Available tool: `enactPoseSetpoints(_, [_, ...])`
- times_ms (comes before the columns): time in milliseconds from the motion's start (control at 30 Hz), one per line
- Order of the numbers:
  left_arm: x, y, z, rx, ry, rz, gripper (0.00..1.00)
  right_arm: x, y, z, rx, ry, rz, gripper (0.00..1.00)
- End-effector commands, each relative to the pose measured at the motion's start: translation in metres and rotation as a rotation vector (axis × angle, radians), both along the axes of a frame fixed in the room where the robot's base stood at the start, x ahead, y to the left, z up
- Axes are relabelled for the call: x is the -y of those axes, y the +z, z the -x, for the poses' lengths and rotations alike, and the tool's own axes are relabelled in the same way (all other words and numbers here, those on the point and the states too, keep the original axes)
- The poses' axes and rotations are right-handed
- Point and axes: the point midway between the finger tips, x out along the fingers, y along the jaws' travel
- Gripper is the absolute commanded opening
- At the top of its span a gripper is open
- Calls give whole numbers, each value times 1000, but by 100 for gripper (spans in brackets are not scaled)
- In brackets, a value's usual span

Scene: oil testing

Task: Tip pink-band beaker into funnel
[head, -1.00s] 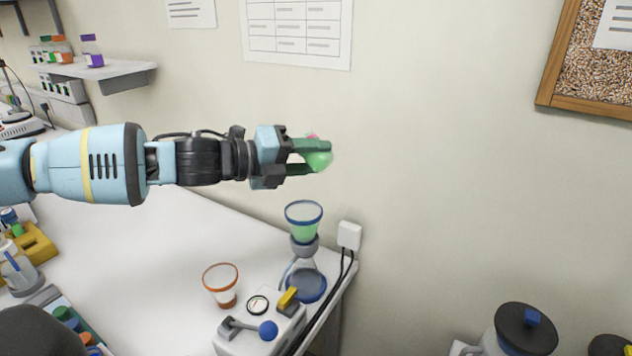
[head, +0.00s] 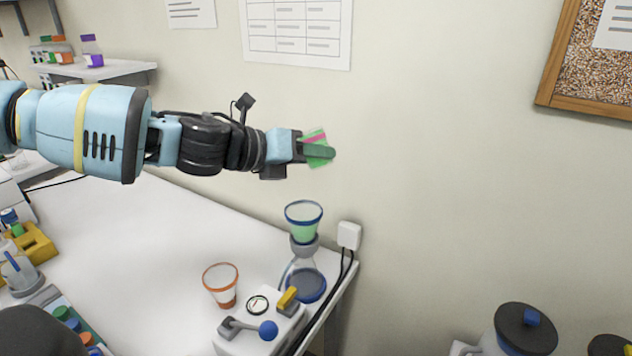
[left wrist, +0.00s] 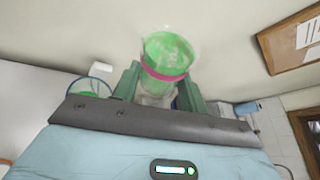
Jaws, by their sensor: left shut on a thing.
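My left gripper (head: 320,152) is shut on the pink-band beaker (head: 314,136), high above the table in the head view. The beaker is clear with green contents and a pink band, and it looks slightly tilted; a finger hides part of it. In the left wrist view the beaker (left wrist: 167,52) sits between the two green fingers. The blue-rimmed funnel (head: 304,222) holds green liquid and stands above a clear flask, below and slightly left of the beaker. The funnel (left wrist: 90,88) also shows in the left wrist view, left of the fingers. My right gripper is not in view.
An orange-rimmed cup (head: 221,285) stands left of the funnel. A white device (head: 258,330) with a gauge, a blue-knobbed lever and a yellow part is in front. A wall outlet (head: 349,235) with black cables is right of the funnel. The wall is behind the gripper.

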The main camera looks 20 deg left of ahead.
Motion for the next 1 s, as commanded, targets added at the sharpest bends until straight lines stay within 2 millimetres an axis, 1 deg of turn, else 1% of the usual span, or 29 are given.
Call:
enactPoseSetpoints(267, [1, 1, 0, 30, -1, -74, 19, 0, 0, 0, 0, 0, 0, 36])
enactPoseSetpoints(700, [1, 4, 0, 185, -1, -459, 19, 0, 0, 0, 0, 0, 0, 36])
enactPoseSetpoints(800, [0, 4, 0, 196, 1, -485, 19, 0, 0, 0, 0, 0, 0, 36])
enactPoseSetpoints(1000, [0, 4, 0, 195, 0, -483, 19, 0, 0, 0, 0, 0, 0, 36])
